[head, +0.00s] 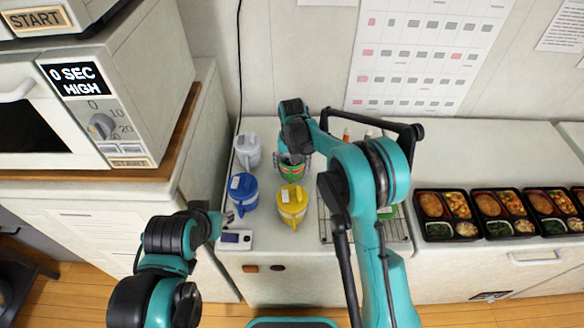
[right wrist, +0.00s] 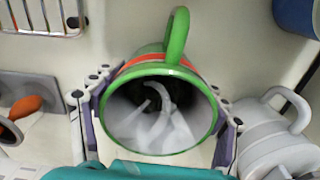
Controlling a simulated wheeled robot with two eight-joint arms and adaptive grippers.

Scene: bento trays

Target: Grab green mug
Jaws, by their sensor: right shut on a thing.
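The green mug (head: 291,174) stands on the counter in the head view, partly hidden by my right gripper (head: 292,160) above it. In the right wrist view the green mug (right wrist: 176,68) shows its open rim, orange-red band and green handle. The fingers of my right gripper (right wrist: 160,115) lie on both sides of the mug, shut on it. My left gripper (head: 222,216) is low at the counter's left edge, near the blue mug; its fingers are too small to read.
A grey mug (head: 248,150), blue mug (head: 243,194) and yellow mug (head: 293,207) stand close by. A wire rack (head: 397,229) is to the right, partly behind my right arm. A small scale-like device (head: 234,240) sits at the front edge. Bento trays (head: 433,238) line the right.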

